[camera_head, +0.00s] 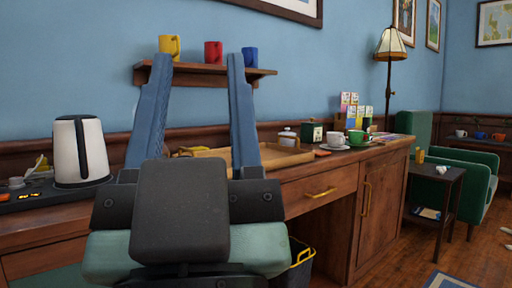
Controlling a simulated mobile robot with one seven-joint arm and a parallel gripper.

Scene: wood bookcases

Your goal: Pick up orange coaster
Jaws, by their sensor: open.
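My gripper (198,62) fills the left middle of the head view, its two long blue fingers pointing up and spread wide apart. It is open, with nothing between the fingers. A small flat orange-red piece (321,153) lies on the wooden counter (345,160), right of the fingers and in front of the saucer. It looks like the orange coaster, but it is too small to be sure. My gripper is apart from it and nearer to the camera. My gripper and its palm hide part of the counter and the tray.
A wooden tray (285,157) lies behind my gripper. A white kettle (80,150) stands left. A white cup (336,138) and green cup (356,137) stand right. A wall shelf (205,73) holds several mugs. A bin (300,256) stands below the counter; open floor lies right.

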